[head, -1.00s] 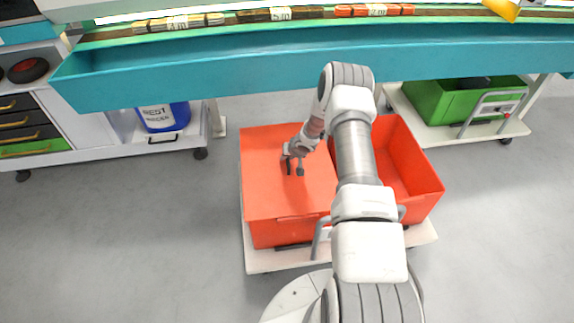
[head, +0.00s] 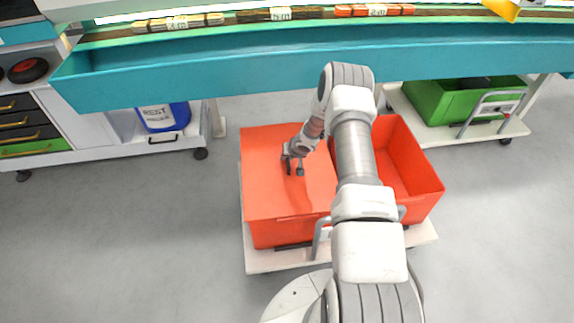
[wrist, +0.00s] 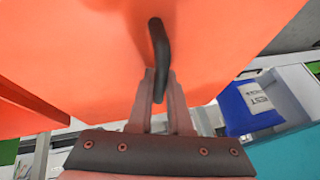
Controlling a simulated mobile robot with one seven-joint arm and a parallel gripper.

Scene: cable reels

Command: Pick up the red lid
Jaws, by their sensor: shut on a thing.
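The red lid (head: 268,190) is a flat orange-red panel over the left part of a matching crate (head: 412,160). The crate's right part is uncovered. My gripper (head: 294,167) reaches down over the lid's far part. In the wrist view my gripper (wrist: 157,88) is shut on the lid's dark handle (wrist: 157,38), which stands up between the fingers. The lid (wrist: 75,45) fills much of that view. The lid looks level on the crate; any small gap below it cannot be made out. My arm hides part of the crate.
The crate rides on a pale wheeled cart (head: 258,258). A long teal bench (head: 230,82) runs close behind. A green crate (head: 440,100) stands on a cart at right. A blue container (head: 165,117) sits on a low shelf at left. Grey floor is clear on both sides.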

